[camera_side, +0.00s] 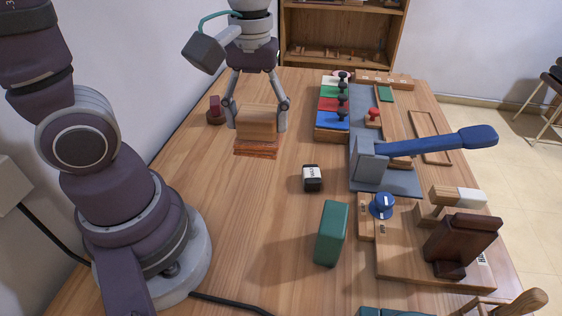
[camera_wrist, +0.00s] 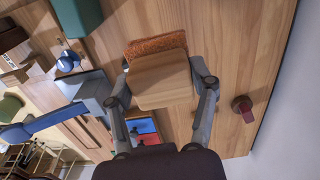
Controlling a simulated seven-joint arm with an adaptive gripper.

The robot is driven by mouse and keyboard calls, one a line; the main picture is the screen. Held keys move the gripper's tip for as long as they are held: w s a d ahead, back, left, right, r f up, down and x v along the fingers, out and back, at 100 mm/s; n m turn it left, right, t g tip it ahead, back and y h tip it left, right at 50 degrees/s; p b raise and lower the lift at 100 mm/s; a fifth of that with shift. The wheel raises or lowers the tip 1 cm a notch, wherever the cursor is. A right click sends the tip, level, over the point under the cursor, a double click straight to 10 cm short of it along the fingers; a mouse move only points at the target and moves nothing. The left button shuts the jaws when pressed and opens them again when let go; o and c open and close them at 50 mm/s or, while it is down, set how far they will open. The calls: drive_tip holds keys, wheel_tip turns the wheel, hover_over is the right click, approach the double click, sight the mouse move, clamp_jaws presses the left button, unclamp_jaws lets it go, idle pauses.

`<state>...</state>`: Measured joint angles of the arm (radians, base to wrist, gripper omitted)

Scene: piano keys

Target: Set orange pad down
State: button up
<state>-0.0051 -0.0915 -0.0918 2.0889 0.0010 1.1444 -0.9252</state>
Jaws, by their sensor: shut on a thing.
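My gripper (camera_side: 256,116) is shut on a light wooden block (camera_side: 257,121) at the back left of the table. The orange pad (camera_side: 256,149) is a thin, rough layer directly below the block, at or very near the table top. In the wrist view, the wooden block (camera_wrist: 161,80) sits between the fingers of my gripper (camera_wrist: 163,82). The orange pad (camera_wrist: 156,45) shows past the block's far edge there. The block hides most of the pad, and I cannot tell whether the pad touches the table.
A small dark red piece (camera_side: 215,110) stands left of my gripper. A black-and-white block (camera_side: 312,178) and a green block (camera_side: 331,233) stand nearer the front. Coloured pads with black knobs (camera_side: 341,102) and a blue-handled lever (camera_side: 440,143) are at right. Table around the pad is clear.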

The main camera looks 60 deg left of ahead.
drive_tip(key=s+a, duration=0.2)
drive_tip(key=a, duration=0.5)
wheel_tip(320, 180, down, 10)
drive_tip(key=shift+m, duration=0.3)
drive_tip(key=w+a, duration=0.1)
drive_tip(key=w, duration=0.4)
drive_tip(key=w+a+f, duration=0.1)
drive_tip(key=w+a, duration=0.1)
drive_tip(key=w, duration=0.3)
drive_tip(key=w+a, duration=0.1)
drive_tip(key=w, duration=0.4)
drive_tip(key=shift+w+a+f, duration=0.15)
drive_tip(key=shift+w, duration=0.05)
drive_tip(key=shift+w+f, duration=0.15)
drive_tip(key=shift+f, duration=1.6)
drive_tip(key=shift+f, duration=0.1)
drive_tip(key=o, duration=1.1)
drive_tip(key=shift+o, duration=0.2)
